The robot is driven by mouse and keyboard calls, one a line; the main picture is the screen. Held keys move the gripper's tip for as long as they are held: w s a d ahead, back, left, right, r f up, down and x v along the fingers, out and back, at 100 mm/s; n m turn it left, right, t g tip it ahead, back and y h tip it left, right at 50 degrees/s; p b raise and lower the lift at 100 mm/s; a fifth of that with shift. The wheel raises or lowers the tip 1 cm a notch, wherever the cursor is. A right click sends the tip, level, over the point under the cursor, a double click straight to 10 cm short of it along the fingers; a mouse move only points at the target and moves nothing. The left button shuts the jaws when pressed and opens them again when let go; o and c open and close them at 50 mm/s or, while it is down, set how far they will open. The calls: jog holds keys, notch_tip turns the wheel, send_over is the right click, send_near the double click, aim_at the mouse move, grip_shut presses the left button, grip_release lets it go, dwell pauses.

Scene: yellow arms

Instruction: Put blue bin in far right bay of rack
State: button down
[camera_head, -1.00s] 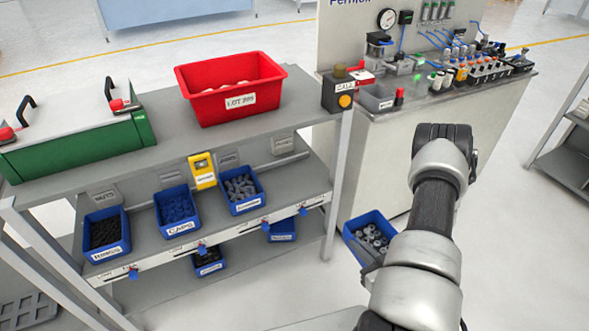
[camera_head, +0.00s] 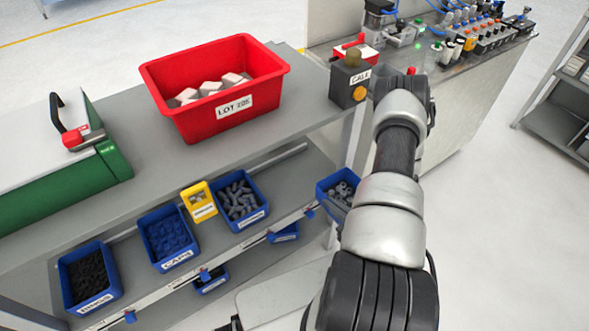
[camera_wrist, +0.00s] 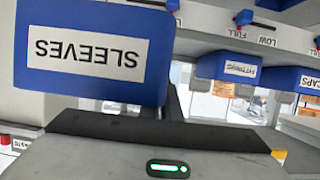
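The rack (camera_head: 170,105) has bare middle shelf (camera_head: 290,180) at the far right, right of the FITTINGS bin (camera_head: 240,200).
A CAPS bin (camera_head: 168,237), another blue bin (camera_head: 88,280) and a small yellow box (camera_head: 198,202) share the middle shelf. A red LOT bin (camera_head: 215,90) and a grey box (camera_head: 350,80) stand on top. A bench (camera_head: 480,95) is behind.

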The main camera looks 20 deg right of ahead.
aim_at(320, 190)
jog(key=shift+w+r+b+x, duration=0.15)
jog(key=shift+r+b+x, duration=0.25)
jog(key=shift+x, duration=2.55)
jog(key=shift+w+r+b+x, duration=0.15)
jog(key=shift+r+x, duration=0.4)
jog(key=shift+x, duration=2.4)
jog(key=shift+w+r+b+x, duration=0.25)
jog(key=shift+r+x, duration=0.2)
jog(key=shift+x, duration=2.5)
jog(key=shift+s+a, duration=0.1)
jog(key=shift+f+b, duration=0.3)
jog(key=c, duration=2)
grip_release()
jog(key=shift+r, duration=0.15)
jog(key=shift+s+r+p, duration=0.1)
jog(key=shift+r+p, duration=0.15)
jog(key=shift+p, duration=0.15)
jog(key=p+v, duration=0.1)
jog(key=v, duration=1)
jog(key=shift+s, duration=0.45)
